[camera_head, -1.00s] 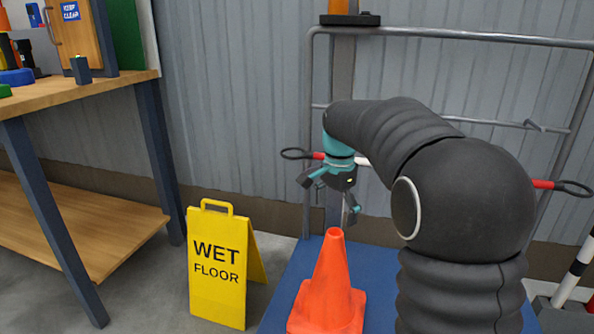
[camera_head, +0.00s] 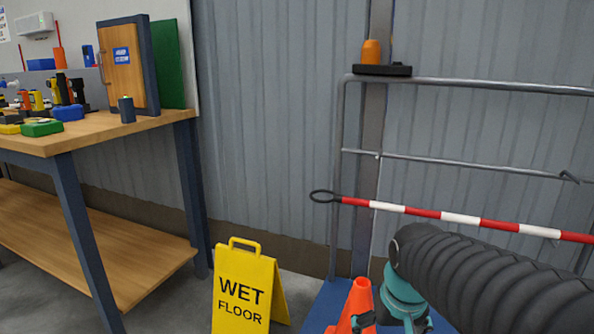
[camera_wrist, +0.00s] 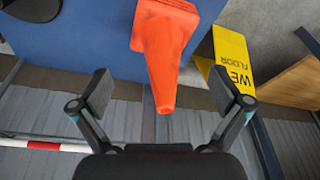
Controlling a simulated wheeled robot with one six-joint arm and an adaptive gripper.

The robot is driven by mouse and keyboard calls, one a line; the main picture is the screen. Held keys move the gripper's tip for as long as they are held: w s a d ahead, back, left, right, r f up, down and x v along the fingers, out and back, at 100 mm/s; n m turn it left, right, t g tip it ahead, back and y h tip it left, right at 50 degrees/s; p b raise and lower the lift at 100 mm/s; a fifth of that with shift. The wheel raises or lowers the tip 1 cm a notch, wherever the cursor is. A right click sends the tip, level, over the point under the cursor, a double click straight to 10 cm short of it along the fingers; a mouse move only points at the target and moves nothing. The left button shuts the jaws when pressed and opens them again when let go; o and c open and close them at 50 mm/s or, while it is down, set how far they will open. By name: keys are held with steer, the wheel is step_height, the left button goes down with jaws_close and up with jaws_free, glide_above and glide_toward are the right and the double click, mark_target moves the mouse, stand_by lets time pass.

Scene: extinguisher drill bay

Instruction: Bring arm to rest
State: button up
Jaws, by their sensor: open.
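My gripper (camera_wrist: 168,98) is open and empty, its two dark fingers spread wide in the wrist view. In the head view my arm reaches in from the lower right, and the gripper end is partly cut off by the bottom edge. An orange traffic cone (camera_head: 356,303) stands on a blue surface beside my gripper. In the wrist view the cone (camera_wrist: 164,50) shows beyond the fingertips, its tip pointing between them. I cannot tell the exact gap between cone and fingers.
A yellow wet floor sign (camera_head: 242,292) stands left of the cone. A wooden workbench (camera_head: 100,127) with several items is at the left. A red-and-white striped bar (camera_head: 461,218) crosses a metal rail frame (camera_head: 470,84) before the corrugated wall. Floor between bench and sign is clear.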

steer(key=s+r+t+p, duration=0.2)
steer(key=s+r, duration=0.3)
steer(key=s, duration=0.4)
steer(key=shift+s+t+p, duration=0.3)
steer(key=shift+p, duration=0.05)
steer(key=shift+r, duration=0.1)
stand_by(0.6)
